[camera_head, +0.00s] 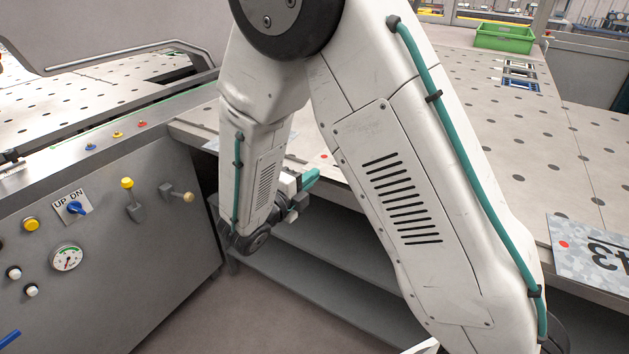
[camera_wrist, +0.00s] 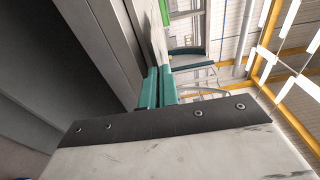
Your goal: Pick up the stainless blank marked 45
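My gripper (camera_head: 311,178) is beside the front edge of the perforated table, partly hidden by my arm. In the wrist view its two teal fingers (camera_wrist: 158,86) are close together near a table edge; I cannot tell whether anything is between them. A grey mottled blank (camera_head: 588,262) lies at the table's right front. It has a red dot and large upside-down black characters, apparently 43, cut off by the picture edge. A pale sheet with a red dot (camera_head: 323,156) shows partly behind my arm near the gripper; its marking is hidden. No mark 45 is readable.
A grey control cabinet (camera_head: 110,260) with buttons, a gauge and levers stands at the left. Dark shelves (camera_head: 320,265) are under the table (camera_head: 480,100). A green crate (camera_head: 504,38) and small coloured items (camera_head: 519,76) are at the table's far end. Its middle right is clear.

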